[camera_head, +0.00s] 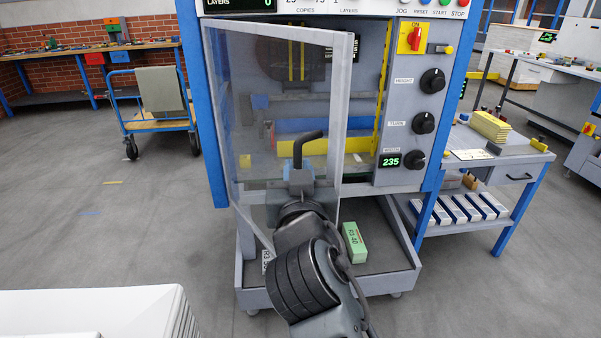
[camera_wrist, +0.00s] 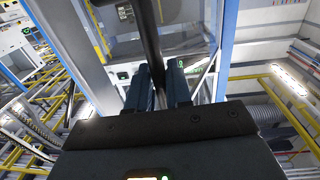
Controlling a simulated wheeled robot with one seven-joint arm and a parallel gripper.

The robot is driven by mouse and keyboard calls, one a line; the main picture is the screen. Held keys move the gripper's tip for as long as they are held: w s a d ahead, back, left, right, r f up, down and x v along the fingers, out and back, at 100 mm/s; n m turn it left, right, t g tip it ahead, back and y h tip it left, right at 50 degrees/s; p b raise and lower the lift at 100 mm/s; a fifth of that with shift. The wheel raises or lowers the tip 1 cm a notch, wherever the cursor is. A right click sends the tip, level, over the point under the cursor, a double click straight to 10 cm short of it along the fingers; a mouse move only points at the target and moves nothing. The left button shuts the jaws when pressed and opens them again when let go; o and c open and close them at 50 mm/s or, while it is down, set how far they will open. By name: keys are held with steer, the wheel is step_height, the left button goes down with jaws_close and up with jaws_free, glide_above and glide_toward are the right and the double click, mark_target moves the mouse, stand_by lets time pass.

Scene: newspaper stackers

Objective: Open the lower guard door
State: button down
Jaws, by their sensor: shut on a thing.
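The lower guard door (camera_head: 345,100) is a clear panel in a light grey frame on the front of the blue and grey machine. It stands partly open: its right edge is apart from the control panel, with the inside showing between them. A black bar handle (camera_head: 310,139) is on the door. My gripper (camera_head: 299,172) is shut on this handle; the wrist view shows the dark handle (camera_wrist: 150,38) between the two blue fingers of my gripper (camera_wrist: 160,88). My arm hides part of the door's lower edge.
The control panel (camera_head: 405,150) with black knobs is right of the door. A grey tray (camera_head: 385,283) with a green box (camera_head: 354,243) is below. A side table (camera_head: 515,150) stands right, a blue cart (camera_head: 160,125) left. Floor at left is clear.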

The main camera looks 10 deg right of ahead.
steer(key=shift+a+r, duration=0.1)
steer(key=c, duration=1.2)
jaws_free()
steer(key=shift+c, duration=0.2)
steer(key=shift+d, duration=0.2)
steer(key=s+b, duration=0.1)
steer(key=s, duration=0.6)
steer(key=shift+s+a+b, duration=0.35)
steer(key=shift+b, duration=0.05)
